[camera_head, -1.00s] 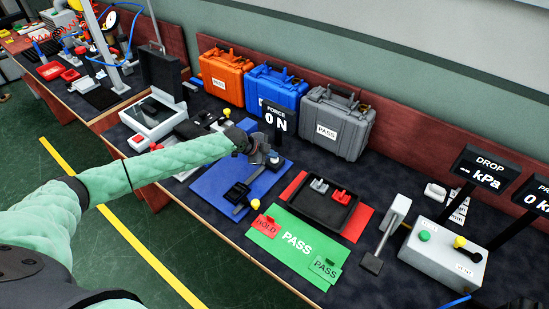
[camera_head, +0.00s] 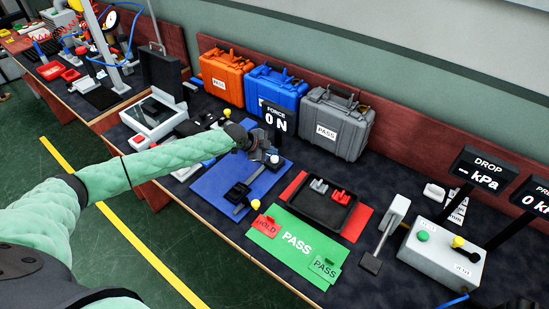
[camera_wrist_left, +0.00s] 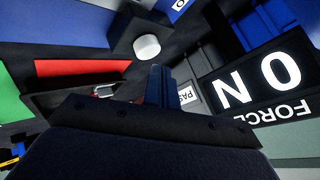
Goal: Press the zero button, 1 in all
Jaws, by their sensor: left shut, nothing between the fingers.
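The zero button is most likely the round white button (camera_head: 274,159) on a dark block beside the FORCE display (camera_head: 277,117), which reads 0 N. The button also shows in the left wrist view (camera_wrist_left: 147,47), uncovered, close to my fingertips. My left gripper (camera_head: 264,147) is shut and empty, just behind and above the button in the head view. In the left wrist view its closed fingers (camera_wrist_left: 158,75) end beside the button, with a gap visible in the picture. Whether anything touches cannot be told. My right gripper is not in view.
A blue mat (camera_head: 215,189) with dark fixtures lies under my left forearm. A black tray (camera_head: 321,206) with small grey and red parts stands on a red mat beside the green PASS mat (camera_head: 290,260). Orange, blue and grey cases (camera_head: 345,140) line the back.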

